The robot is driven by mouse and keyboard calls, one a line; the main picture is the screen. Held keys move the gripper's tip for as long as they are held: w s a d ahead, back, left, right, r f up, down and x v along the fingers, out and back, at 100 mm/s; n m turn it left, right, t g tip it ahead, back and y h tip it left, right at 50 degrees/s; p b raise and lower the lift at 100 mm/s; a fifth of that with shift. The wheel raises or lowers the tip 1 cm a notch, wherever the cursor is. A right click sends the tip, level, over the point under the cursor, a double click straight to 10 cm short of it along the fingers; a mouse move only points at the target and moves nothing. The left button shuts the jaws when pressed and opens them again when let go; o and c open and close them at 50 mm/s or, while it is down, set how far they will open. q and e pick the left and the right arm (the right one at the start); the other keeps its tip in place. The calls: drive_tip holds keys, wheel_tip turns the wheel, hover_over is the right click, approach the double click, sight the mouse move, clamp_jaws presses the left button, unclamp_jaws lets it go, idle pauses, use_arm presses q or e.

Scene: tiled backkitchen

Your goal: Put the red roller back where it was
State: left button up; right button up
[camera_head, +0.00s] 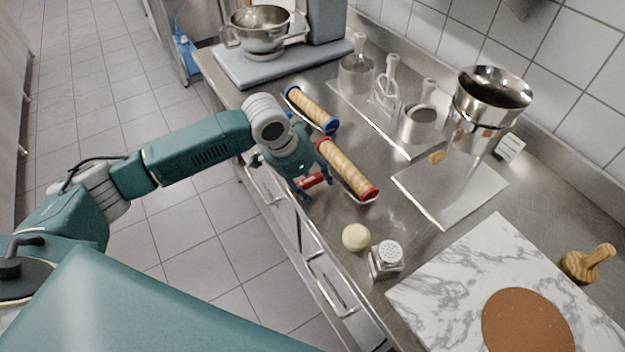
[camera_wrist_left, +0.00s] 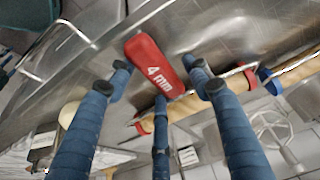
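The red roller (camera_head: 347,168) has a ribbed wooden cylinder, red end caps and a red handle (camera_head: 313,180). It lies on the steel counter near the front edge, beside the similar blue roller (camera_head: 312,108). My left gripper (camera_head: 302,184) is at the red handle, on the edge side of the roller. In the left wrist view the handle (camera_wrist_left: 155,66), marked "4 mm", lies between the spread blue fingers. Small gaps seem to show beside it, so the fingers look open around it. Whether any finger touches it is unclear. My right gripper is not in view.
A pale dough ball (camera_head: 356,237) and a shaker (camera_head: 386,259) stand nearer me. A tray of utensils (camera_head: 349,98), a steel pot (camera_head: 487,103) and a mixer (camera_head: 262,32) stand farther back.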

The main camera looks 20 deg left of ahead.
use_arm(q)
drive_tip(key=shift+r, duration=0.1)
drive_tip(key=shift+a+r, duration=0.1)
drive_tip(key=shift+r, duration=0.25)
drive_tip(key=b+v, duration=0.1)
drive_tip(key=v, duration=1)
drive_tip(key=shift+r+b, duration=0.25)
drive_tip(key=shift+b, duration=0.15)
drive_tip(key=shift+s+f, duration=0.1)
drive_tip(key=shift+s, duration=0.05)
